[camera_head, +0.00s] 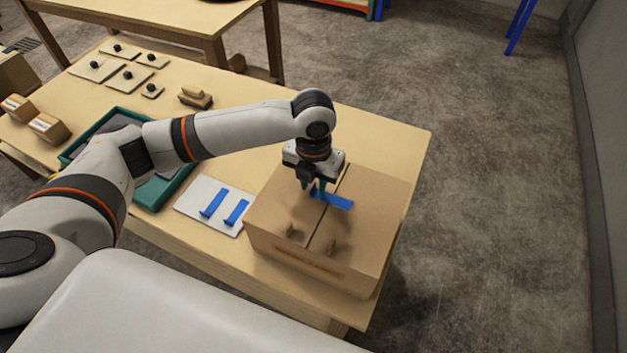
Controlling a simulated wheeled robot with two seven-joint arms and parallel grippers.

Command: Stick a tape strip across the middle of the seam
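A brown cardboard box (275,210) stands at the right front corner of the table, with a dark seam (319,230) running front to back along its top. A blue tape strip (336,201) lies crosswise over the seam, near its middle. My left gripper (312,188) points down at the strip's left end and looks shut on it; its fingertips are small here. I cannot tell whether the strip touches the box top. Two more blue strips (213,203) (236,212) lie on a white card (194,207) left of the box. My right gripper is not in view.
A green tray (155,196) lies partly behind my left arm. Several knobbed plates (96,69) and small boxes (48,127) sit farther left. The table (385,135) is bare behind the box.

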